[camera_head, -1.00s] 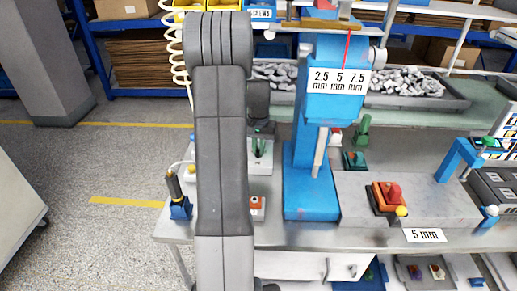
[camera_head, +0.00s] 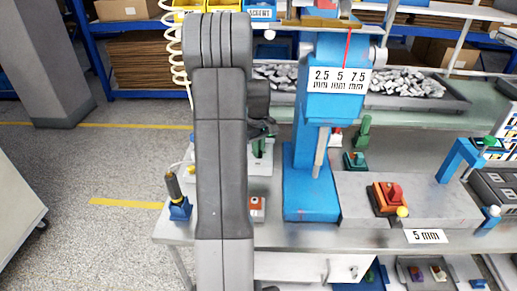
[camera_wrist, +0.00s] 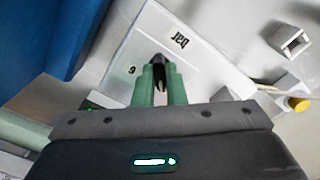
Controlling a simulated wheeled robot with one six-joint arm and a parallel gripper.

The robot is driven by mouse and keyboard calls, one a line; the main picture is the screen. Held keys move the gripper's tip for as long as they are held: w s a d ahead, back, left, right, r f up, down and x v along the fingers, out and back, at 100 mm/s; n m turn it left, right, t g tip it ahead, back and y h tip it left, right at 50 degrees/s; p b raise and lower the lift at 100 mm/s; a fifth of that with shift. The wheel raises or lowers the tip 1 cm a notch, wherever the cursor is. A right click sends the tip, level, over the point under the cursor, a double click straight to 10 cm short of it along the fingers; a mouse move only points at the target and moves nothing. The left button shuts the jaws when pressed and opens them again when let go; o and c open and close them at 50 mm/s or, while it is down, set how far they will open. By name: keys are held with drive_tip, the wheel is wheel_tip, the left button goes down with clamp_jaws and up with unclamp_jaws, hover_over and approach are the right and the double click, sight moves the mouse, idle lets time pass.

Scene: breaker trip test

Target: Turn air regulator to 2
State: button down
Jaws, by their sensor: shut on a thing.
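The air regulator is a pale panel (camera_wrist: 195,75) with a dark knob (camera_wrist: 158,62) and the printed word "bar", seen in the wrist view. My gripper (camera_wrist: 158,82) has green fingers closed around the knob, one on each side. A single small digit shows on the panel left of the knob; I cannot read it for certain, and the other scale marks are hidden. In the head view the gripper (camera_head: 258,150) shows partly behind my arm, over the pale panel, and the knob cannot be made out.
A blue press (camera_head: 315,180) stands close to the right of my gripper. A blue-based device with a dark handle (camera_head: 175,187) is at the table's left edge. A small box with an orange button (camera_head: 257,207) sits in front of the panel.

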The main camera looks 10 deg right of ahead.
drive_tip(key=shift+n, duration=0.6)
drive_tip(key=c, duration=1.5)
unclamp_jaws()
wheel_tip(320, 180, up, 14)
drive_tip(key=shift+f+b, duration=0.1)
drive_tip(key=shift+b, duration=0.25)
wheel_tip(320, 180, down, 14)
drive_tip(key=shift+r+p, duration=0.1)
drive_tip(key=shift+p, duration=0.25)
